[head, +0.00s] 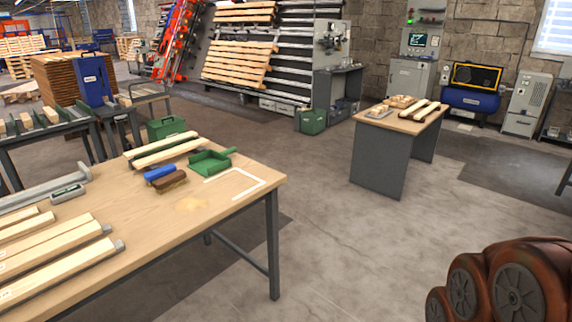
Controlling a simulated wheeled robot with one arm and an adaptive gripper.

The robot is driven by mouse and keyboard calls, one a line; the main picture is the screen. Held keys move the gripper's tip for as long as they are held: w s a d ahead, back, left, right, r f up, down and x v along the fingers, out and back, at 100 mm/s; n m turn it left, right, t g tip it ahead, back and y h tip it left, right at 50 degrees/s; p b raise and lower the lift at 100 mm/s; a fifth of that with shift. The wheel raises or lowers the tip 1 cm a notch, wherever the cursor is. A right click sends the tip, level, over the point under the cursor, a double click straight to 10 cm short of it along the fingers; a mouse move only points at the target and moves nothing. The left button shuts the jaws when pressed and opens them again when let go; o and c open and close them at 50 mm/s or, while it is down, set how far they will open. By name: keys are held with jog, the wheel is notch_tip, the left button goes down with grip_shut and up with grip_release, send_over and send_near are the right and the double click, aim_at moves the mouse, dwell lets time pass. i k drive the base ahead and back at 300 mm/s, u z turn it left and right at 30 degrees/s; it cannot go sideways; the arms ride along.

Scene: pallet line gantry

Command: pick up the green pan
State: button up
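The green pan (208,163) is a dustpan with a short handle pointing right. It lies on the wooden workbench (150,240), near the back right part of its top. A brush with a blue back (159,173) and brown bristles (170,182) lies just left of it. My gripper is not in view; only rust-coloured parts of my arm show at the bottom right, well apart from the pan.
Wooden slats (165,151) lie behind the brush, and more boards (55,262) fill the bench's left side. A white L-shaped marking (250,187) is right of the pan. Open floor (340,235) separates the bench from a second table (380,162).

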aim_at(207, 163)
jog(key=z, duration=0.3)
jog(key=i, duration=2.05)
jog(key=u, duration=1.25)
jog(key=i, duration=0.8)
jog(key=u, duration=1.3)
jog(key=i, duration=0.3)
jog(key=u, duration=0.25)
